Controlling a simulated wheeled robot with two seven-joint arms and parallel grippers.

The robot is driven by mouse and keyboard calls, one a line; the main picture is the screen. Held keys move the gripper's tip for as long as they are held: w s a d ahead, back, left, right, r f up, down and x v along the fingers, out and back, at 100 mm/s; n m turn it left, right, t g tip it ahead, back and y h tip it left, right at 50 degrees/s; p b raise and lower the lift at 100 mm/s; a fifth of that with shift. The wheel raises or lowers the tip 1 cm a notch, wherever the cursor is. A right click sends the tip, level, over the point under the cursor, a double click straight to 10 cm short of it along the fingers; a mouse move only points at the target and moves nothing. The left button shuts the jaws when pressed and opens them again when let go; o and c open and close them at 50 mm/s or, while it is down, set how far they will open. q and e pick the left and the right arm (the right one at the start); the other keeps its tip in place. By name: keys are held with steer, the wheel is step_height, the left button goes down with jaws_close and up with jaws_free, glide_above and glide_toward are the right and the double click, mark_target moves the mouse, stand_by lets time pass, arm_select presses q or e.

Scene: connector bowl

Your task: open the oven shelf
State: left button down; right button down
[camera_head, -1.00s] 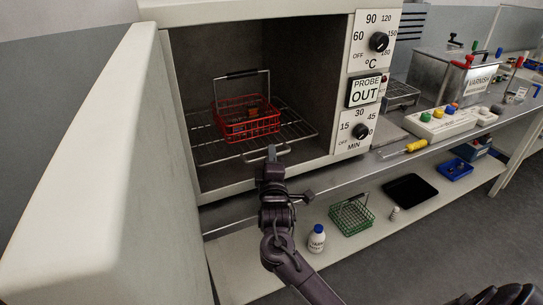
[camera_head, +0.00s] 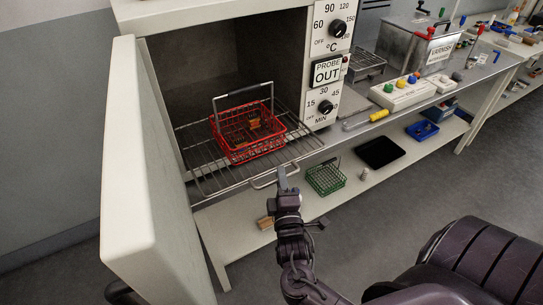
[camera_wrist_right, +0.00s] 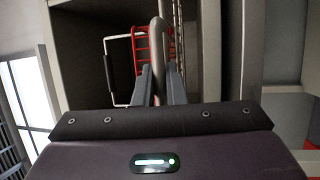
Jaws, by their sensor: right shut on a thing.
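The oven (camera_head: 128,10) stands with its white door (camera_head: 135,170) swung open on the left. Its wire shelf (camera_head: 205,180) sticks out of the front of the cavity. A red wire basket (camera_head: 247,132) with an upright handle sits on the shelf. My right gripper (camera_head: 282,176) is shut on the shelf's front handle loop (camera_head: 265,182). In the right wrist view the handle bar (camera_wrist_right: 158,40) stands between the two fingers (camera_wrist_right: 159,85), with the red basket (camera_wrist_right: 142,50) beyond it. My left gripper is not in view.
On the bench to the right are a yellow-handled tool (camera_head: 378,115), a white block with coloured knobs (camera_head: 400,93) and a metal bath (camera_head: 410,45). Below are a green basket (camera_head: 325,178) and a black tray (camera_head: 380,152). Open floor lies in front.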

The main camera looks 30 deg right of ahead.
steer(key=shift+s+a+p, duration=0.15)
steer(key=shift+s+p, duration=0.5)
steer(key=shift+s, duration=1.15)
steer(key=c, duration=1.5)
jaws_free()
steer(key=b+v, duration=0.1)
steer(key=v, duration=0.6)
steer(key=shift+s+b, duration=0.35)
